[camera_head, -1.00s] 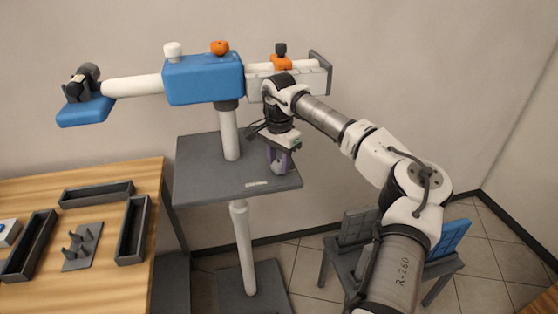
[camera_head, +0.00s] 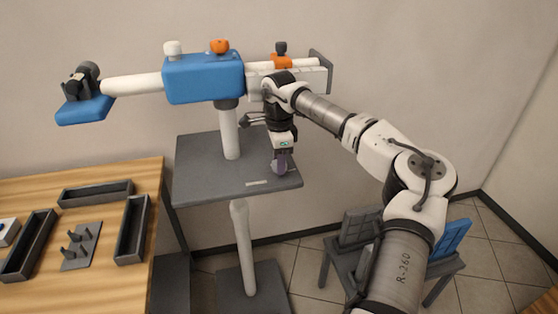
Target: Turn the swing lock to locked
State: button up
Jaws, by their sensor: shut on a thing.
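My gripper (camera_head: 281,167) points down at the right part of the grey platform (camera_head: 205,175) around the column. It is shut on a small grey piece (camera_head: 279,171) there, seemingly the swing lock. The fingers hide most of that piece, so I cannot tell its angle. A small pale label (camera_head: 256,183) lies on the platform just left of the gripper and nearer the front edge.
A blue block (camera_head: 204,78) with a white knob (camera_head: 173,48) and an orange knob (camera_head: 219,46) tops the column, carrying a white tube (camera_head: 131,84). A wooden table (camera_head: 100,177) with dark trays stands left. A grey stand (camera_head: 342,262) is at right.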

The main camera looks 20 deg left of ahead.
jog(key=m, duration=0.5)
jog(key=shift+m, duration=0.3)
jog(key=m+b, duration=0.1)
jog(key=m, duration=0.4)
jog(key=shift+w, duration=0.1)
dwell(0.3)
jog(key=o, duration=1)
